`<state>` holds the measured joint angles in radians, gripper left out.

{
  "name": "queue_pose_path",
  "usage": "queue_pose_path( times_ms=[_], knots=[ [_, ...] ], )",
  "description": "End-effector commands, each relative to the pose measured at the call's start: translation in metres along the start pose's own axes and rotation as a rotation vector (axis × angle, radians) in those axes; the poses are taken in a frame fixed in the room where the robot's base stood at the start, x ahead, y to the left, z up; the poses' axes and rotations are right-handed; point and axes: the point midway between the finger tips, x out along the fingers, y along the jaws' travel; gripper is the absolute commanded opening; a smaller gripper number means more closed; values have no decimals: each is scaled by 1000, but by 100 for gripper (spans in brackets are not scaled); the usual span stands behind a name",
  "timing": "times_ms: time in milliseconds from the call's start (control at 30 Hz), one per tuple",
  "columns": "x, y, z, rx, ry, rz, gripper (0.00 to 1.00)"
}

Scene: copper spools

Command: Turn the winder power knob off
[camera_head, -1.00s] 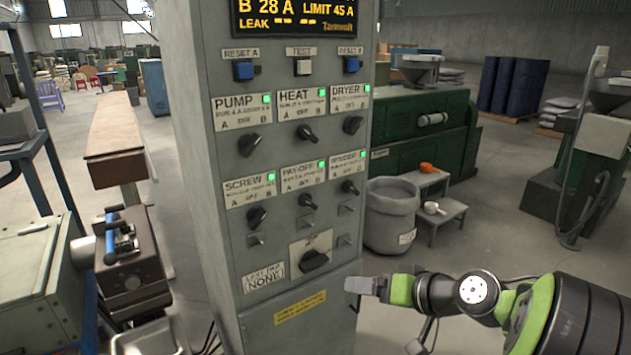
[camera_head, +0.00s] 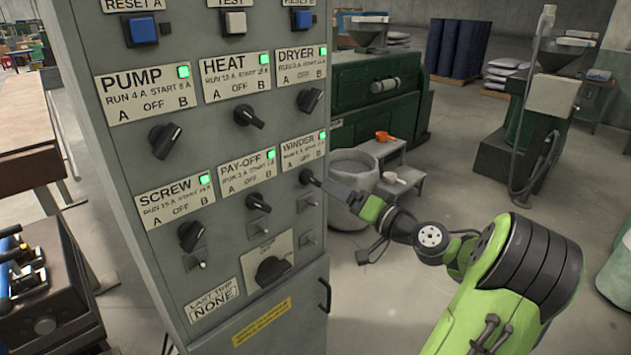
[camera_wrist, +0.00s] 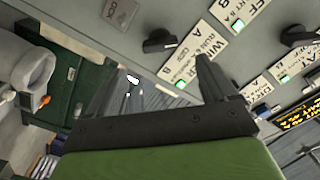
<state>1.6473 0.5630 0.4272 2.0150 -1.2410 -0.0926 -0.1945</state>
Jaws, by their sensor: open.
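The winder knob (camera_head: 306,177) is a small dark knob below the WINDER label (camera_head: 303,150), in the lower row at the panel's right edge. The label's green lamp (camera_head: 322,135) is lit. My gripper (camera_head: 322,184) is just right of the knob in the head view. In the wrist view my gripper (camera_wrist: 165,65) is open with nothing between its fingers, and a dark knob (camera_wrist: 160,40), apparently the winder knob, lies ahead of the gap between the tips. I cannot tell whether a finger touches it. The knob's exact setting is unclear in the head view.
The dryer knob (camera_head: 310,100) is above and the pay-off knob (camera_head: 258,202) is to the left. Small toggles and a large lower knob (camera_head: 272,270) sit below. A grey bin (camera_head: 352,170) and a step stool (camera_head: 400,190) stand behind my arm.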

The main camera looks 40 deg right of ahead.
Motion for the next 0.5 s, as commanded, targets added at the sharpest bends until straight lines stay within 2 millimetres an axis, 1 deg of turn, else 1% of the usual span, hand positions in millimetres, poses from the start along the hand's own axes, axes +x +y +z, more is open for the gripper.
queue_pose_path(
  times_ms=[33,100,233,300,400,500],
  knots=[
    [14,-2,1,0,-3,-6,85],
    [31,-2,1,-1,-2,-5,85],
    [60,-2,1,0,-2,-4,85],
    [70,-1,0,-1,-1,-2,85],
    [80,0,0,0,-1,0,85],
    [83,0,0,0,0,0,85]
  ],
)
